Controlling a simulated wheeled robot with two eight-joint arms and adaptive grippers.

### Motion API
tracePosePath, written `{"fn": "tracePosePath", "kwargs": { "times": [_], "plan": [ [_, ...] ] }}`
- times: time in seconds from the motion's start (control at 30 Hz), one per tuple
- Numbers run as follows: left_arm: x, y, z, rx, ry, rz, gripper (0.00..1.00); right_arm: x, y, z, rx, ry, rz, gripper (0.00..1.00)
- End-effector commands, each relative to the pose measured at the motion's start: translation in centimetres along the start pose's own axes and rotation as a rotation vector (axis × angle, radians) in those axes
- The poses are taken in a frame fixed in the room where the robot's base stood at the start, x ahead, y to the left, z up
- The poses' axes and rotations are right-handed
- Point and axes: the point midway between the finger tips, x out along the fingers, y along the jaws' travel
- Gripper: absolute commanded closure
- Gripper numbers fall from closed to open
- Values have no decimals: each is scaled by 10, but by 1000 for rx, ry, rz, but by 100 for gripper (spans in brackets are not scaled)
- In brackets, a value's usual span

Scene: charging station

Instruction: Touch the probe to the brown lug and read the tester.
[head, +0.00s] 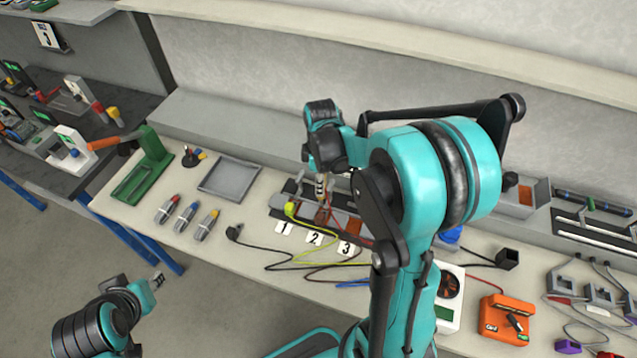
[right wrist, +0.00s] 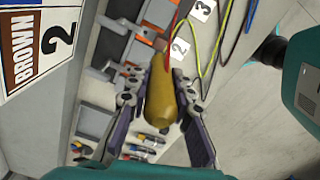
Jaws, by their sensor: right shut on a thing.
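My right gripper (head: 321,190) points down over the terminal strip (head: 281,205) in the head view. In the right wrist view it (right wrist: 160,95) is shut on the probe (right wrist: 160,105), which has an ochre-yellow handle; its tip is not clearly visible. A brown lug (head: 322,216) sits just below the gripper, behind card 2 (head: 314,239); I cannot tell whether the probe touches it. A sign (right wrist: 35,45) reads BROWN 2. The orange tester (head: 503,320) stands at lower right; its reading is too small to make out. My left gripper (head: 157,280) hangs off the bench's front, its jaws unclear.
Yellow, red and dark wires (head: 290,262) run across the bench in front of the strip. Several marker-like tools (head: 186,218), a grey tray (head: 230,180) and a green stand (head: 145,170) lie to the left.

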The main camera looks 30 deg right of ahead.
Motion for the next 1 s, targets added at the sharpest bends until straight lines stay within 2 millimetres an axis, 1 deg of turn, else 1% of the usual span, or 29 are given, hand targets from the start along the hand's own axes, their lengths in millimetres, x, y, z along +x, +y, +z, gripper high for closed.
{"fn": "tracePosePath", "kwargs": {
  "times": [0.13,0.27,0.7,0.8,1.0],
  "plan": [
    [2,0,1,0,0,0,66,1,0,0,0,0,0,100],
    [7,0,5,0,0,0,66,8,0,0,1,0,0,100],
    [34,0,25,0,0,0,66,49,0,0,1,0,0,100],
    [39,0,28,0,0,0,66,56,0,0,1,0,0,100],
    [40,0,29,0,0,0,66,58,0,0,1,0,0,100]
  ]
}}
